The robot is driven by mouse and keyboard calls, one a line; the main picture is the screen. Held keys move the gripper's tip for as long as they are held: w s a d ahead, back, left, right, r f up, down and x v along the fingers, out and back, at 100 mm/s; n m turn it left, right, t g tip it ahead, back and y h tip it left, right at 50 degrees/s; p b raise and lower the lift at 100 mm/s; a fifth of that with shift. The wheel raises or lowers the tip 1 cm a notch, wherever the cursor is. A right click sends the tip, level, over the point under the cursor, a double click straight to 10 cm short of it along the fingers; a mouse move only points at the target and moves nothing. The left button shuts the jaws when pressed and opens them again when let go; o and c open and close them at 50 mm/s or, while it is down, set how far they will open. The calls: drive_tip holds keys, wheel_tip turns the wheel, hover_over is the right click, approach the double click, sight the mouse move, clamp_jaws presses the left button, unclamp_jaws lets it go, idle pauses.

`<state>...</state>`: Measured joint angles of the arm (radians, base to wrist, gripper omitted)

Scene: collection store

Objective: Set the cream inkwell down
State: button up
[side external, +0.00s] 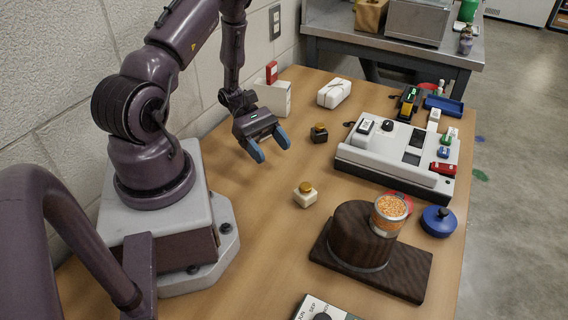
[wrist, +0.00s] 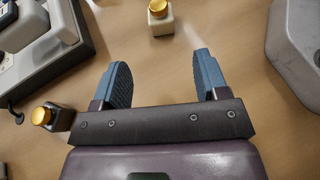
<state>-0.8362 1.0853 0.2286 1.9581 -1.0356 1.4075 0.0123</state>
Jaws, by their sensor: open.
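The cream inkwell (side external: 305,197), a small squarish bottle with a gold cap, stands upright on the wooden table in the side external view. It also shows in the wrist view (wrist: 160,22), beyond the fingertips at the top. My gripper (side external: 270,152) is open and empty above the table, apart from the inkwell. Its two blue fingers (wrist: 163,80) are spread with bare table between them in the wrist view. A dark inkwell with a gold cap (side external: 319,133) stands to the right of my gripper, and shows at lower left in the wrist view (wrist: 45,117).
A grey-white device (side external: 366,163) with knobs and small items on it stands at the right. A dark wooden stand (side external: 345,240) bears a glass of orange bits (side external: 389,214). A blue lidded pot (side external: 438,221) is near the right edge. The table around the cream inkwell is clear.

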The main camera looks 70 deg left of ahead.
drive_tip(key=shift+v, duration=0.75)
drive_tip(key=w+d+r+m+g+y, duration=0.25)
drive_tip(key=d+r+m, duration=0.2)
drive_tip(key=r, duration=0.35)
drive_tip(key=w+d+r+m+g+y, duration=0.1)
drive_tip(key=d+r+m+g+y, duration=0.15)
drive_tip(key=r+m, duration=0.4)
drive_tip(key=s+d+r+m+t+y, duration=0.2)
drive_tip(key=s+d+r+m+y, duration=0.1)
drive_tip(key=r, duration=0.4)
drive_tip(key=s+d+r+m+t+y, duration=0.3)
drive_tip(key=d+r+m, duration=0.3)
drive_tip(key=r+m, duration=0.2)
drive_tip(key=shift+s+m+y, duration=0.2)
drive_tip(key=shift+m+y, duration=0.1)
drive_tip(key=shift+y, duration=0.5)
